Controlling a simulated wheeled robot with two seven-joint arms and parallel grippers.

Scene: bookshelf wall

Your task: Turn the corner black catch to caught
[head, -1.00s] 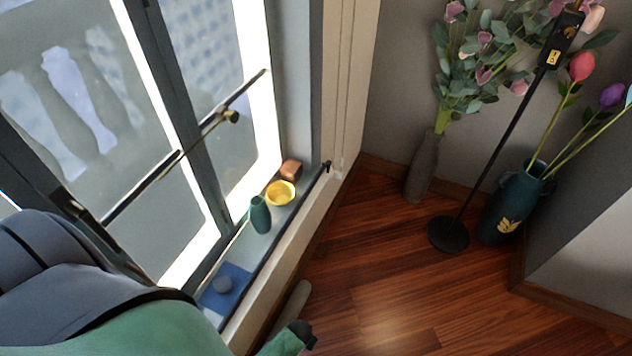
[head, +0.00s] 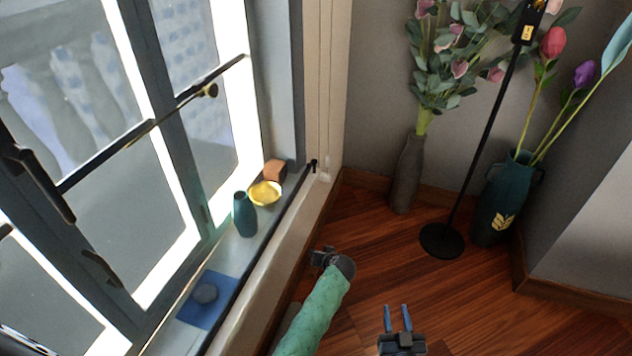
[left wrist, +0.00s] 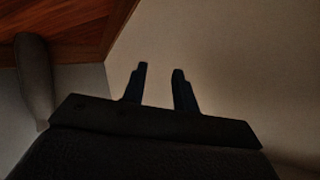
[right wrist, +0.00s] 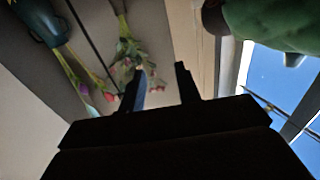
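The corner black catch seems to be the small black piece (head: 313,165) at the far end of the window sill, near the wall corner. It is small, and I cannot tell its setting. My right gripper (head: 397,318) is low in the head view, over the floor, right of and well apart from the catch. Its fingers are apart and empty, also in the right wrist view (right wrist: 161,85). My left gripper (left wrist: 159,88) has its fingers apart and empty in the left wrist view, facing the pale wall. The catch does not show clearly in either wrist view.
A yellow bowl (head: 265,194), a teal vase (head: 245,214), an orange-brown block (head: 274,170) and a blue mat (head: 222,287) are on the sill. A grey vase (head: 406,175), lamp base (head: 442,240) and teal flower vase (head: 499,205) stand right. Bare floor lies between.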

